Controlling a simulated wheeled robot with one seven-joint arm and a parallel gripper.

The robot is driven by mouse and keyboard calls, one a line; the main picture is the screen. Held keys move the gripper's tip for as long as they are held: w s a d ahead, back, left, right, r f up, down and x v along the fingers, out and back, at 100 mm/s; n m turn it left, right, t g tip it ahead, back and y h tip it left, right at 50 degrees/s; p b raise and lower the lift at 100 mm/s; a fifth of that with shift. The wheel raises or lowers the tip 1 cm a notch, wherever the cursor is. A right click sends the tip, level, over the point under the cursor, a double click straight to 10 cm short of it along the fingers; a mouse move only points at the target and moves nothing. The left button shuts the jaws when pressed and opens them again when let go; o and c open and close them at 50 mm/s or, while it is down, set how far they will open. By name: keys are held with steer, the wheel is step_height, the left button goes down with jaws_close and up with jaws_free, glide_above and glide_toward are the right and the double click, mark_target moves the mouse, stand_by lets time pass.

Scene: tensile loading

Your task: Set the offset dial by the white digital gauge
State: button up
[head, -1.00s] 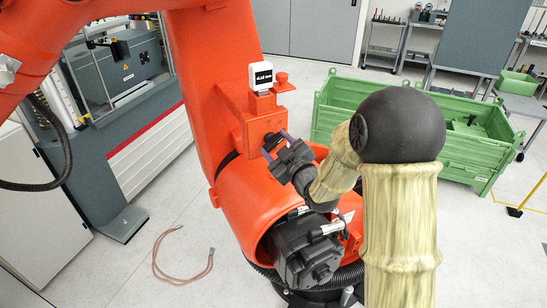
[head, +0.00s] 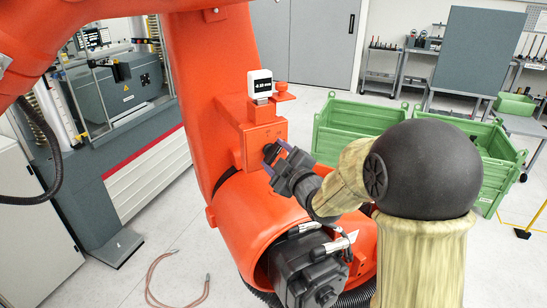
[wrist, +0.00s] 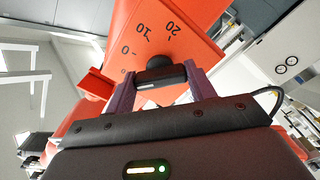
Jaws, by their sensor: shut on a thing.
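The white digital gauge (head: 261,84) sits on top of an orange box (head: 262,140) on the orange robot arm. Its dark screen shows white digits too small to read surely. The black offset dial (head: 271,152) is on the front of the box. In the wrist view the dial (wrist: 160,75) shows between my fingers, with scale marks 0, 10 and 20 on the orange face beyond it. My gripper (head: 278,158) is shut on the dial, its purple fingers on either side; it also shows in the wrist view (wrist: 160,88). The gauge cannot be made out in the wrist view.
The large orange robot arm (head: 215,90) surrounds the box closely. A grey testing machine (head: 130,85) stands at left and green crates (head: 345,115) at right. A reddish cable (head: 150,285) lies on the otherwise open floor at lower left.

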steer(key=o, duration=1)
steer(key=shift+r, duration=0.15)
steer(key=shift+s+d, duration=0.3)
steer(key=b+v, duration=0.5)
steer(key=v, duration=1.1)
steer(key=shift+s, duration=0.3)
steer(key=shift+d, duration=0.1)
